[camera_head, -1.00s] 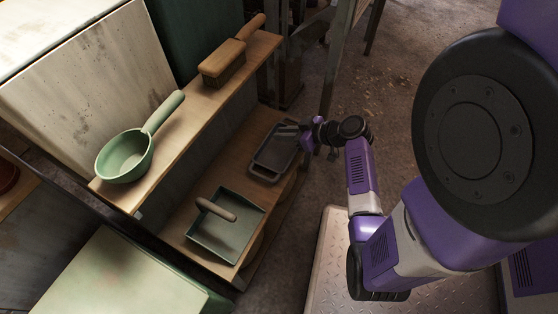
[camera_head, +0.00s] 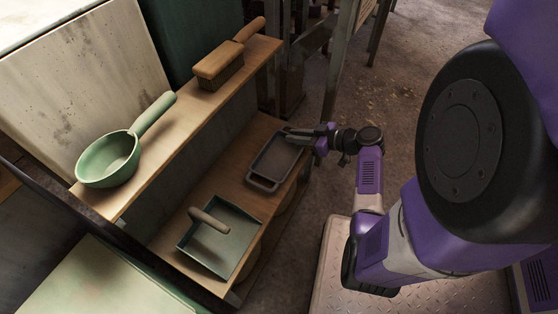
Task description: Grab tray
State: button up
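The dark grey tray (camera_head: 271,164) lies on the lower wooden shelf, near its far right end. It is a shallow rectangular tray with a raised rim and a slot at its near end. My gripper (camera_head: 291,134) reaches in from the right, with its fingers at the tray's far right edge. The fingers are small and dark here, and I cannot tell whether they touch or close on the rim.
A green dustpan (camera_head: 222,240) with a wooden handle lies nearer on the same shelf. The upper shelf holds a green saucepan (camera_head: 108,160) and a wooden brush (camera_head: 220,66). A metal table leg (camera_head: 343,55) stands behind my gripper. Open floor lies to the right.

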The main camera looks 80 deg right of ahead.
jog(key=shift+x, duration=0.9)
jog(key=shift+c, duration=0.3)
grip_shut()
dwell(0.5)
